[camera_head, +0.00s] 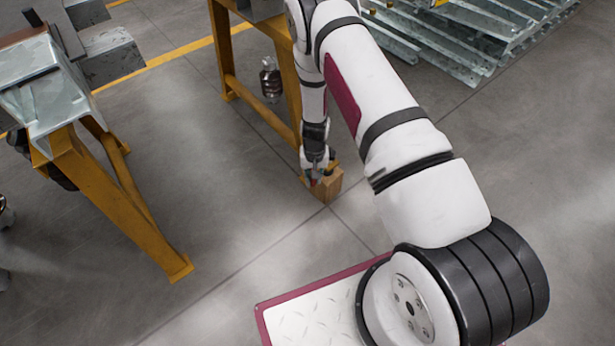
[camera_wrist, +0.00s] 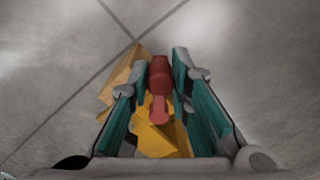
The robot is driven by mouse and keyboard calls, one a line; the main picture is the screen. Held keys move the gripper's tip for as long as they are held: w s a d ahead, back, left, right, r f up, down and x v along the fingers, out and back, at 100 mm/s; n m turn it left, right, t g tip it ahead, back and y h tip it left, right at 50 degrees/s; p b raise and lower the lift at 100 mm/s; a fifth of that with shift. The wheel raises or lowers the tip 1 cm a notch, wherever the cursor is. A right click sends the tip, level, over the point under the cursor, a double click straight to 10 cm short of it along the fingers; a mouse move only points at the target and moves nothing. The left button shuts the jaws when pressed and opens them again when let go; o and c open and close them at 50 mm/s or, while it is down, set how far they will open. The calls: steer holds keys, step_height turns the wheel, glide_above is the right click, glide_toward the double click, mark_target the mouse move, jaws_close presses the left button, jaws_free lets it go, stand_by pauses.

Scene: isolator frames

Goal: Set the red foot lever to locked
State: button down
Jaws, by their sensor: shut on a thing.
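The red foot lever (camera_wrist: 159,84) shows in the wrist view between the two teal finger pads of my gripper (camera_wrist: 160,75). The pads stand close on either side of the lever, and my gripper is shut on it.
A yellow trestle frame (camera_head: 285,85) stands just behind my gripper. Another yellow trestle (camera_head: 110,190) carrying grey metal stands at the left. Metal beams (camera_head: 470,35) are stacked at the top right. The grey floor between the trestles and in front of the block is clear.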

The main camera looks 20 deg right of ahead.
steer(key=shift+d+n+b, duration=0.3)
steer(key=shift+d+n, duration=1)
steer(key=shift+n, duration=0.6)
steer(key=shift+d+n+b, duration=0.25)
steer(key=shift+d+n, duration=1.05)
steer(key=shift+n, duration=0.6)
steer(key=shift+d, duration=0.1)
steer(key=c, duration=1.5)
jaws_free()
steer(key=shift+o, duration=0.2)
step_height(320, 180, up, 12)
